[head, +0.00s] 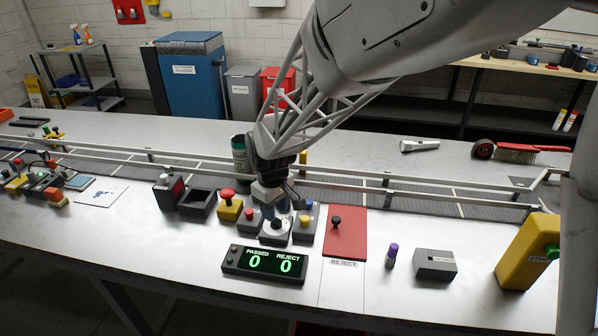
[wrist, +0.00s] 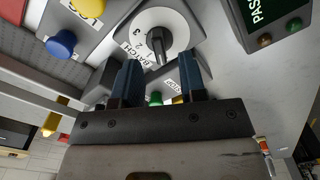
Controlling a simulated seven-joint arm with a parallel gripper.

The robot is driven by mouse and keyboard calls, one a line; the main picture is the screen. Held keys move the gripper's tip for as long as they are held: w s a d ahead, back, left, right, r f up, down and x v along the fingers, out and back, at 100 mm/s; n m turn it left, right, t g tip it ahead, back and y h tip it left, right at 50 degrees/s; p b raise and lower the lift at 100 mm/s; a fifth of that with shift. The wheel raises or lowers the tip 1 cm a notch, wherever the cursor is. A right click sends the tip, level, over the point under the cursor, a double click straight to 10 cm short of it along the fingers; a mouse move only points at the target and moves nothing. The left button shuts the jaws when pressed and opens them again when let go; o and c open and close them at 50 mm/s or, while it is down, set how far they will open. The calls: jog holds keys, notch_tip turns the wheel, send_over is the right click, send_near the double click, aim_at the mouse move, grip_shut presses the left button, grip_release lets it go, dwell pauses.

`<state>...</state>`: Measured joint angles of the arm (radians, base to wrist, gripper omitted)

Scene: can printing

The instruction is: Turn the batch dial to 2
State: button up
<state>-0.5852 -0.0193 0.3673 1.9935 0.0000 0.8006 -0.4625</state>
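The batch dial (wrist: 178,24) is a white disc with a dark pointer knob (wrist: 156,42), marked 1, 2, 3 and BATCH in the wrist view. I cannot tell for sure which number the knob points at. In the head view the dial (head: 275,238) sits on a grey box, partly hidden under my gripper (head: 275,212). In the wrist view my gripper (wrist: 160,78) has its two dark blue fingers apart, with nothing held between them. The knob shows just beyond the gap between the fingertips; I see no contact.
A grey box with a blue button (wrist: 62,43) stands close beside the dial; a yellow box with a red button (head: 229,207) is to the left. The PASSED/REJECT display (head: 264,264) lies in front, reading 0 and 0. A red reject plate (head: 346,238) is to the right.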

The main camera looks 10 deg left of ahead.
jog(key=shift+f, duration=1.45)
grip_shut()
